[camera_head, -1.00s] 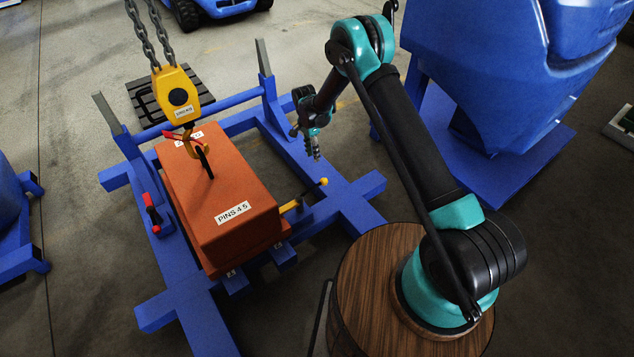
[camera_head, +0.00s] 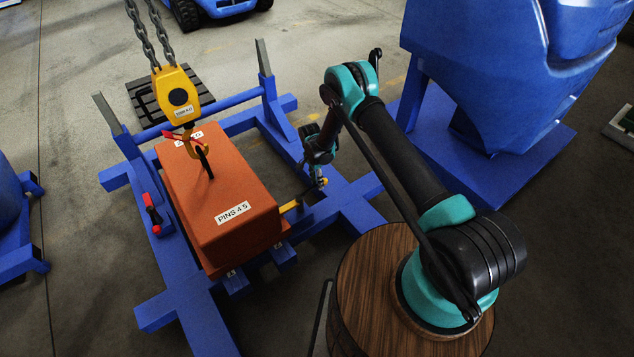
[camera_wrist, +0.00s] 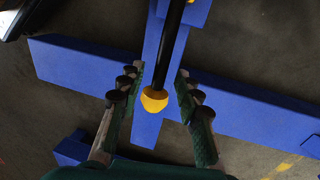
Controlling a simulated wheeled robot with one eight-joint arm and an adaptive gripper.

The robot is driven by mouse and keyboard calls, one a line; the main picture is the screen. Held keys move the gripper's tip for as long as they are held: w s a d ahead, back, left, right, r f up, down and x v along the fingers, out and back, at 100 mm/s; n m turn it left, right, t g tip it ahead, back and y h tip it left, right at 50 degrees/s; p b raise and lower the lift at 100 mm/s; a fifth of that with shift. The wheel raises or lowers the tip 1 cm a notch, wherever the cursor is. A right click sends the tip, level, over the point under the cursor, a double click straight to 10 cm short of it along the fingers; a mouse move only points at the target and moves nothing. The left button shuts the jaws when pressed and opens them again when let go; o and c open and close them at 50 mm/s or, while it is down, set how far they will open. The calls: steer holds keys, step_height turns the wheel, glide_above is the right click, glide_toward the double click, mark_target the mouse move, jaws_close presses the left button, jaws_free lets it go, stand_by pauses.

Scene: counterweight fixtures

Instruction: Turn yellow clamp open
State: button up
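The yellow clamp (camera_head: 290,206) sits on the blue frame at the right side of the orange-brown block. Its black lever points up and right, towards my gripper. In the wrist view the black lever (camera_wrist: 173,28) ends in a yellow knob (camera_wrist: 154,100). My gripper (camera_head: 318,184) is at the knob end of the lever, partly covering it in the head view. In the wrist view my gripper (camera_wrist: 160,72) is open, with one finger on each side of the knob and lever. Gaps show between the fingers and the knob.
The orange-brown block (camera_head: 215,185), labelled "PINS 4.5", rests in the blue frame (camera_head: 180,303). A yellow hook block (camera_head: 176,90) hangs on chains above it. A red clamp (camera_head: 152,213) is on the frame's left side. A blue hopper (camera_head: 510,75) stands at the right.

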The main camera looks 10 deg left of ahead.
jaws_close()
stand_by(0.4)
